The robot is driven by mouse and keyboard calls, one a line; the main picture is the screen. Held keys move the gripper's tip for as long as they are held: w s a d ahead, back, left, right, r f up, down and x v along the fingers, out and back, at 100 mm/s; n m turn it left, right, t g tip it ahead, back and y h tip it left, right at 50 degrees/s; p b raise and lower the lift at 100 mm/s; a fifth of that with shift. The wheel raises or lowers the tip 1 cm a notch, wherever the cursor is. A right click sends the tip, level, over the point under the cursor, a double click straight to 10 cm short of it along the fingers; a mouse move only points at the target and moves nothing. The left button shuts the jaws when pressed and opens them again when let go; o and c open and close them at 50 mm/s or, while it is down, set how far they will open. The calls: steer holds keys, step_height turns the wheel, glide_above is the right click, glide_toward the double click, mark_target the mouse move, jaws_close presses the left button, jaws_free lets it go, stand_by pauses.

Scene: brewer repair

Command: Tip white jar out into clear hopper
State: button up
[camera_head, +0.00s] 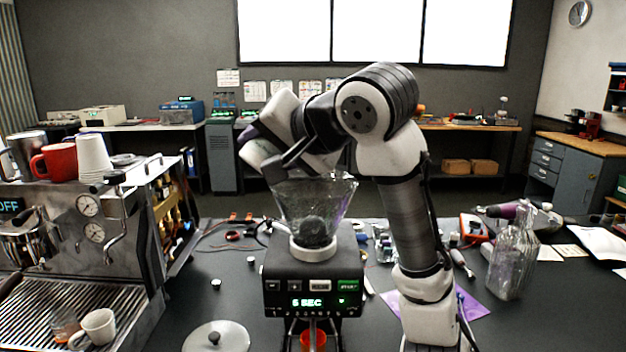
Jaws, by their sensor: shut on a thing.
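The clear hopper (335,200) sits on top of the black grinder (312,270) at the middle of the bench. Dark contents show low inside it. My gripper (300,150) is above the hopper and shut on the white jar (319,160). The jar is just over the hopper's rim, partly hidden by my dark fingers and arm. It looks tilted, but its mouth is hidden. I cannot tell whether anything is coming out of it.
An espresso machine (80,235) with cups on top stands at left. A round lid (232,336) lies in front, left of the grinder. A clear glass bottle (513,262) and a cluttered stretch of bench are at right. The dark bench left of the grinder is mostly free.

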steer(key=shift+w, duration=0.15)
steer(key=shift+s+r, duration=0.15)
steer(key=shift+s, duration=0.05)
